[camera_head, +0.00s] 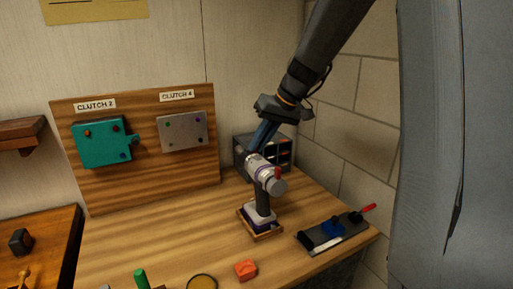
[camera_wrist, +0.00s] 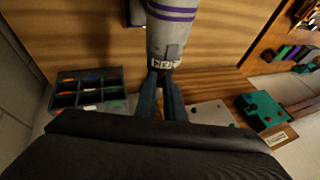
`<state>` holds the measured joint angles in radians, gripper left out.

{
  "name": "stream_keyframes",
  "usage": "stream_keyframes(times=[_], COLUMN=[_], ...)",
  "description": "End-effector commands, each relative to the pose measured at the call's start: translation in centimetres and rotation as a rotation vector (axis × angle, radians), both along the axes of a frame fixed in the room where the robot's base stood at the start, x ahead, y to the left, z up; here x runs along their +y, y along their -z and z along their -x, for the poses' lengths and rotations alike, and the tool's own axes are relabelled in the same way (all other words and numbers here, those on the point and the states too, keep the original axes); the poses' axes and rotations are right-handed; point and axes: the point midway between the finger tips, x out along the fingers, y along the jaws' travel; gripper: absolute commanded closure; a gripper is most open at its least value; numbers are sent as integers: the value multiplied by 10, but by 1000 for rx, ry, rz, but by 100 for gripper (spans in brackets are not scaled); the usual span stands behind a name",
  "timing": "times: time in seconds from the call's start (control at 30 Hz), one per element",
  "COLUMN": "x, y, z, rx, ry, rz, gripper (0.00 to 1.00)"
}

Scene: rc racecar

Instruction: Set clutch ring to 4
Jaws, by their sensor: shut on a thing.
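The light grey and purple power drill (camera_head: 262,170) stands upright on its dark handle in a small wooden holder (camera_head: 267,237) on the bench. My gripper (camera_head: 253,151) reaches down from above to the rear or upper end of the drill's barrel. In the wrist view my gripper (camera_wrist: 161,82) has its two blue fingers together at the end of the drill's barrel (camera_wrist: 172,30), at a light notched ring (camera_wrist: 163,64). The fingers are shut there. I cannot read any number on the ring. A small red part shows on the drill's other end in the head view.
A wooden board carries a teal plate (camera_head: 100,145) under the "CLUTCH 2" label and a grey metal plate (camera_head: 182,132) under "CLUTCH 4". A dark compartment bin (camera_head: 243,150) stands behind the drill. A dark tray (camera_head: 325,238), an orange block (camera_head: 246,269) and a round dish lie nearby.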

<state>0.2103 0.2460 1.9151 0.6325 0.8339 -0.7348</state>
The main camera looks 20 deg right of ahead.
Motion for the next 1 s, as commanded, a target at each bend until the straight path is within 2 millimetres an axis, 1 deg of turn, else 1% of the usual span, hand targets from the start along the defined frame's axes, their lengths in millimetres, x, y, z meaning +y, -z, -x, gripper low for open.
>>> stream_keyframes(times=[0.03, 0.4, 0.57, 0.83, 0.87, 0.9, 0.97, 1.0], x=[-4, -18, -19, -19, -19, -19, -19, -19], y=[6, 13, 12, 11, 11, 11, 11, 11], z=[-2, -5, -5, -5, -5, -5, -4, -4], rx=[6, 55, 62, 62, 62, 62, 62, 62], ry=[5, 3, 1, 0, 0, 0, 1, 1], rz=[-31, -286, -328, -330, -330, -330, -329, -329], gripper=[100, 100, 100, 100, 89, 82, 72, 72])
